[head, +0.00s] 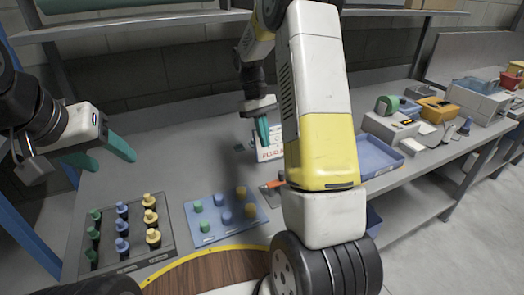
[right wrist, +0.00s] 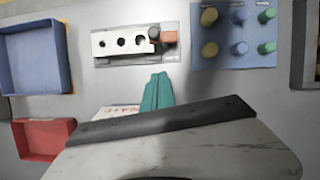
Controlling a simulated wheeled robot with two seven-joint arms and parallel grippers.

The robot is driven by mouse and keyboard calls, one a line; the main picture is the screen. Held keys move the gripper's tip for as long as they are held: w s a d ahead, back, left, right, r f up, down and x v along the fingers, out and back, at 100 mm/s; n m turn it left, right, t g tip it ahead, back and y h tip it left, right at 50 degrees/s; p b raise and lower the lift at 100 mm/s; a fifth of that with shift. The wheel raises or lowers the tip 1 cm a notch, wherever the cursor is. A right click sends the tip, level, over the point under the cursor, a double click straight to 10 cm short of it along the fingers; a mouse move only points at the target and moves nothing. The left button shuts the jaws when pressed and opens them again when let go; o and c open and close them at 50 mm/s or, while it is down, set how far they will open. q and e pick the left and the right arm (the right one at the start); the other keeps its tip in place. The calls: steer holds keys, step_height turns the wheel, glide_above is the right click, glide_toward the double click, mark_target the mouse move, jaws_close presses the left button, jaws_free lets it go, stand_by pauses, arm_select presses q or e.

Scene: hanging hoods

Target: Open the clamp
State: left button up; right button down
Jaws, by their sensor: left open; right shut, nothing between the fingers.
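No part is plainly recognisable as a clamp. A pale block with round holes (right wrist: 122,42) lies on a grey plate in the right wrist view, with a dark knob and an orange piece (right wrist: 169,37) at its right end. In the head view an orange-handled piece (head: 274,184) shows beside my right arm, which hides what lies behind it. My right gripper (head: 263,132), also in the right wrist view (right wrist: 156,90), has its teal fingers together, empty, by a white box with red lettering (head: 269,154). My left gripper (head: 114,163) is open and empty above the bench at left.
A blue board with pegs (head: 226,212) and a dark tray of coloured pegs (head: 126,238) lie at the front of the bench. A blue tray (head: 378,160) stands right of my arm. In the wrist view a red bin (right wrist: 45,140) is at left. The back left bench is clear.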

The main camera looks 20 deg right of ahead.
steer(key=shift+s+d+f, duration=0.3)
steer(key=shift+s+f, duration=0.65)
steer(key=shift+s, duration=0.05)
steer(key=shift+s+d+f, duration=0.3)
steer(key=shift+s+f, duration=0.6)
steer(key=shift+s, duration=0.05)
steer(key=shift+s+d+f, duration=0.3)
steer(key=shift+s+f, duration=0.65)
steer(key=shift+s, duration=0.05)
